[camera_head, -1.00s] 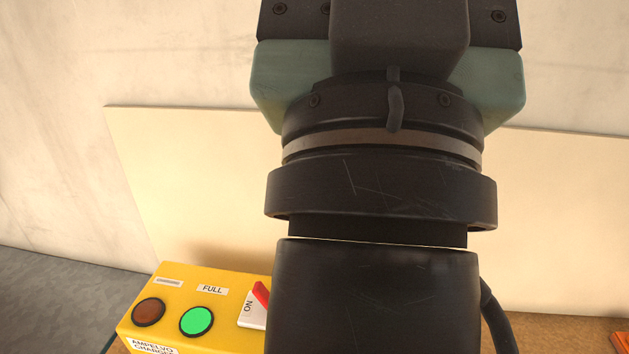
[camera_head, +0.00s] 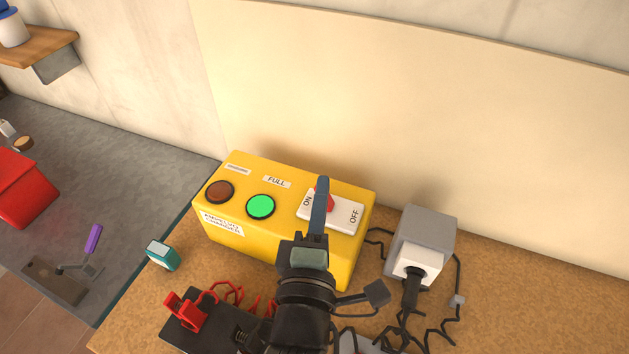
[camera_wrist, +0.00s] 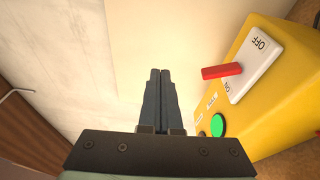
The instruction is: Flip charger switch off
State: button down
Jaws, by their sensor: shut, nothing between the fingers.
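The yellow charger box (camera_head: 290,238) stands on the bench, with a white switch plate (camera_head: 345,214) on top marked ON at the left and OFF at the right. Its red switch lever (camera_head: 330,203) shows near the ON side, partly hidden by my gripper's fingers. My gripper (camera_head: 322,181) is shut and empty, over the lever in the head view. In the wrist view, the shut fingers (camera_wrist: 160,74) point past the box, with a gap between them and the red lever (camera_wrist: 221,71) to their right. The lever sticks out from the plate (camera_wrist: 256,62).
A lit green button (camera_head: 261,207) and a dark red-brown one (camera_head: 220,192) sit left of the switch. A grey box with a white plug (camera_head: 420,258) and cables stands to the right. Red clamps (camera_head: 186,311) lie in front. A pale board (camera_head: 420,110) stands behind.

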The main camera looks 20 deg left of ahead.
jog(key=s+a+f+n+g, duration=0.1)
jog(key=s+f+n, duration=0.3)
jog(key=f, duration=0.4)
jog(key=shift+s+f+n+g+y, duration=0.2)
jog(key=shift+s+n+g+y, duration=0.15)
jog(key=shift+n+g, duration=0.2)
jog(key=shift+w, duration=0.1)
jog(key=p+x, duration=0.1)
jog(key=x, duration=0.9)
jog(key=shift+p, duration=0.4)
